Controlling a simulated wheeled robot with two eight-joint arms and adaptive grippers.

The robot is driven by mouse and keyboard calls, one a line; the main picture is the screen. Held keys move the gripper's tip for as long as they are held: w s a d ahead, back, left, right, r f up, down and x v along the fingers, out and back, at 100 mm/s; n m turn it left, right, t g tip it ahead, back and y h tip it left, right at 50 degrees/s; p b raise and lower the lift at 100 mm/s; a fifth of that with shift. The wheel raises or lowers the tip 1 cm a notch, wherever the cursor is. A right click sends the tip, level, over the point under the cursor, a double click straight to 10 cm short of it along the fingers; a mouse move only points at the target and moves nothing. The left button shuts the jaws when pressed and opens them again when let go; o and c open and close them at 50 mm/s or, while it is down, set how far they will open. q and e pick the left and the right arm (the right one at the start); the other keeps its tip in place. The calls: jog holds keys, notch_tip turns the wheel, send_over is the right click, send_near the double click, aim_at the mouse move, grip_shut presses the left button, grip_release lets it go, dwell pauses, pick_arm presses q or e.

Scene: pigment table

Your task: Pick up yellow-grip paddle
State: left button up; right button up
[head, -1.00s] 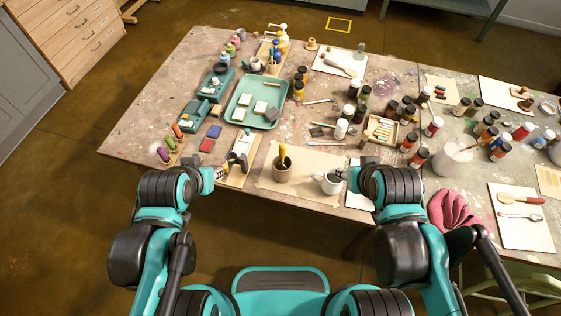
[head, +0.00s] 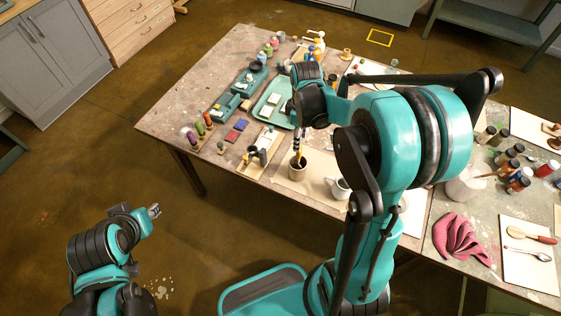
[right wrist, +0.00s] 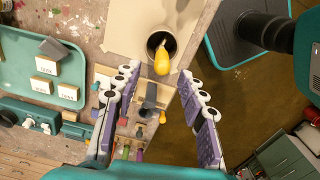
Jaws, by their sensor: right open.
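The yellow-grip paddle (head: 300,160) stands in a brown cup (head: 297,173) near the table's front edge, its yellow grip up. In the right wrist view the yellow grip (right wrist: 162,63) leans out of the cup (right wrist: 151,42); its lower end is hidden inside. My right gripper (head: 298,149) is above the cup, pointing down. In the right wrist view its two fingers are spread, with the gap (right wrist: 160,76) close to the grip and nothing held. My left gripper (head: 154,210) is off the table at the left, over the floor, and too small to read.
A white mug (head: 338,188) stands right of the cup on the same paper sheet. A green tray (head: 266,119) with white blocks lies behind. A pink cloth (head: 462,240) and a board with spoons (head: 528,262) are at the right. My right arm hides much of the table's middle.

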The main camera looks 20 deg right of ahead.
aim_at(298, 160)
jog(key=shift+f, duration=0.45)
notch_tip(298, 160, down, 7)
jog(key=b, duration=0.3)
jog(key=shift+s+f, duration=0.1)
jog(key=shift+s, duration=0.05)
grip_shut()
